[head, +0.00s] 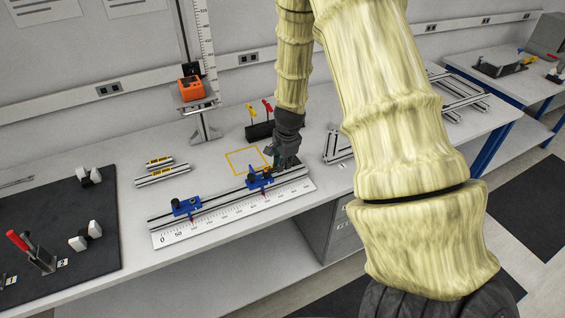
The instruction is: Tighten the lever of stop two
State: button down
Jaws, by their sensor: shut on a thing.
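A rail (222,201) with a white ruler (232,214) along its front lies on the bench. Two blue stops sit on it: the left stop (186,206) near the low end of the scale, and the right stop (258,179) farther along. I cannot read a number on either; the right one is probably stop two. My gripper (273,170) points down at the right stop and is shut on its lever. The fingers hide the lever and part of the stop, so its angle cannot be told. The left stop stands clear of my gripper.
A yellow outlined square (246,160) lies behind the rail. A black holder (259,131) with yellow and red handles stands close behind my gripper. An orange device (191,88) sits on a vertical scale stand. Short profiles (161,172) and a black mat (60,240) are left.

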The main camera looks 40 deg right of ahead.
jog(key=c, duration=1.5)
grip_release()
jog(key=shift+r, duration=0.1)
jog(key=r, duration=0.4)
jog(key=s+r, duration=0.1)
jog(key=r, duration=0.2)
jog(key=s+r, duration=0.1)
jog(key=r, duration=0.3)
jog(key=shift+s+a+r, duration=0.15)
jog(key=shift+a+r, duration=0.1)
jog(key=shift+r, duration=0.05)
